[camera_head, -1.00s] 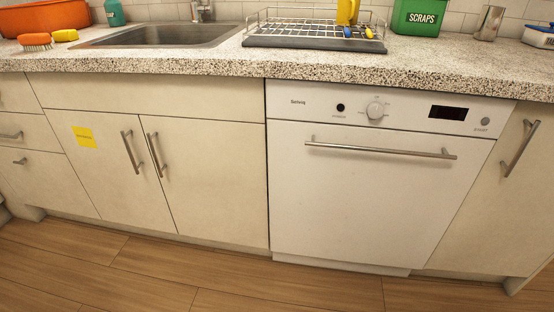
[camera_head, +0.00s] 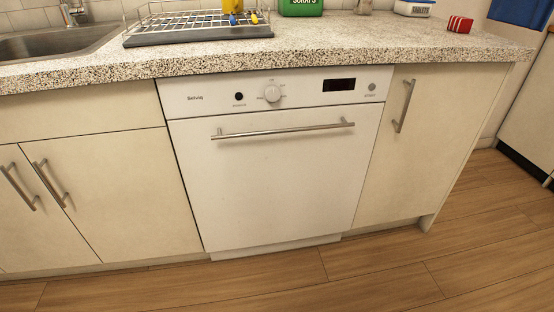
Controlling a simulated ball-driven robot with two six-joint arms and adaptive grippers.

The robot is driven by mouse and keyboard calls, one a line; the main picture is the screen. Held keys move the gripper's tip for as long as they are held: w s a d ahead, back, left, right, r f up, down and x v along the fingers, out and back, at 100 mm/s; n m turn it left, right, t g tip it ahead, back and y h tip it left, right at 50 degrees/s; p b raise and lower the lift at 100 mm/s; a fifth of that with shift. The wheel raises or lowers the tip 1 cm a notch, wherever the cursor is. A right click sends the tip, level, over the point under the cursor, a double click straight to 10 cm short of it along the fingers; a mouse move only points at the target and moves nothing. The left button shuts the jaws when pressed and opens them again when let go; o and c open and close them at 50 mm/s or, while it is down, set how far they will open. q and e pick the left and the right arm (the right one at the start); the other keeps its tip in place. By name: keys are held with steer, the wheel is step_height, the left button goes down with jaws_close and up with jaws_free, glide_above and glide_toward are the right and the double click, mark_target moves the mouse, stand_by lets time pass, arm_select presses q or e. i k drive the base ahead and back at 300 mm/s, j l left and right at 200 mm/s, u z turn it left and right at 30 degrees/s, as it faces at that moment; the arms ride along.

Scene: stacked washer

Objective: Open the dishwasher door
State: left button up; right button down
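The white dishwasher door (camera_head: 275,190) is in the middle of the head view, under the counter. It looks closed and flush with the cabinets. A horizontal metal bar handle (camera_head: 283,131) runs across its top. Above the handle is the control panel (camera_head: 205,98) with a round knob (camera_head: 272,93), a dark display and small buttons. Neither of my grippers shows in the view.
The speckled countertop (camera_head: 340,48) overhangs the dishwasher and carries a dish rack (camera_head: 195,28) and a green container (camera_head: 301,7). Cabinets with bar handles (camera_head: 404,106) flank the dishwasher. The wooden floor (camera_head: 390,265) in front is clear.

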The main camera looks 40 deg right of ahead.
mark_target(258, 178)
steer(key=z, duration=1.1)
